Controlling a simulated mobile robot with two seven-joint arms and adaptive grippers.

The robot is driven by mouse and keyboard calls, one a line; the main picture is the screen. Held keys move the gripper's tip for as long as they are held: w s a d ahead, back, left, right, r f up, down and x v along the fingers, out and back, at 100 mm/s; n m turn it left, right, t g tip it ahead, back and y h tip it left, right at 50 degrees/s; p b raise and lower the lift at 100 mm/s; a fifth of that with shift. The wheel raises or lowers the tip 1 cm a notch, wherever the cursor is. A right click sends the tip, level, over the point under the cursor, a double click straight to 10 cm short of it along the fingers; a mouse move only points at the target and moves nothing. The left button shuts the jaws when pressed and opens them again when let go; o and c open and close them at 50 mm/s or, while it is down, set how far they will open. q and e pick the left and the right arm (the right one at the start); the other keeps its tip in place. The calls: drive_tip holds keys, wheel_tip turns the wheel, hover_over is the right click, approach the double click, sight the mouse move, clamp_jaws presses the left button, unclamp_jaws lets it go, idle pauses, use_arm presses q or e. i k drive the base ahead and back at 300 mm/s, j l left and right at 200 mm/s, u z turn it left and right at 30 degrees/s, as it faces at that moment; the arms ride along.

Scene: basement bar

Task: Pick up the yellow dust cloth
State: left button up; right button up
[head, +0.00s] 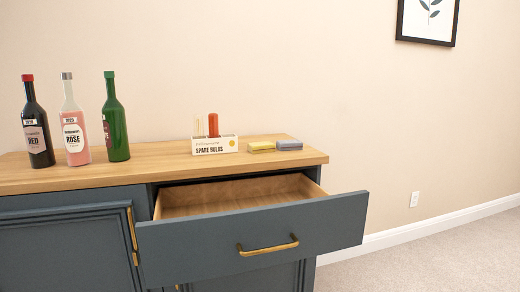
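A small yellow folded item (261,146), which looks like the yellow dust cloth, lies flat on the wooden top of the blue cabinet. It is near the right end of the top, between a white box and a blue-grey folded item. Nothing covers it. Neither of my grippers shows in the head view.
The blue-grey folded item (289,144) lies beside the yellow one. The white "Spare Bulbs" box (214,145) stands to its left. Three bottles, red (37,125), rosé (74,125) and green (115,125), stand farther left. An open drawer (250,238) juts out below the cabinet top (165,175).

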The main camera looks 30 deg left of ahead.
sight(268, 147)
drive_tip(key=i+l+z, duration=0.25)
drive_tip(key=i, duration=0.2)
drive_tip(key=i+z, duration=0.25)
drive_tip(key=i, duration=0.2)
drive_tip(key=i+l+u, duration=0.1)
drive_tip(key=i, duration=0.4)
drive_tip(key=i+l, duration=0.15)
drive_tip(key=i, duration=0.4)
drive_tip(key=i+l+u, duration=0.15)
drive_tip(key=i, duration=0.35)
drive_tip(key=i+l+u, duration=0.1)
drive_tip(key=u, duration=0.4)
drive_tip(key=i+l+u, duration=0.25)
drive_tip(key=u, duration=0.25)
drive_tip(key=i+l+u, duration=0.2)
drive_tip(key=u, duration=0.3)
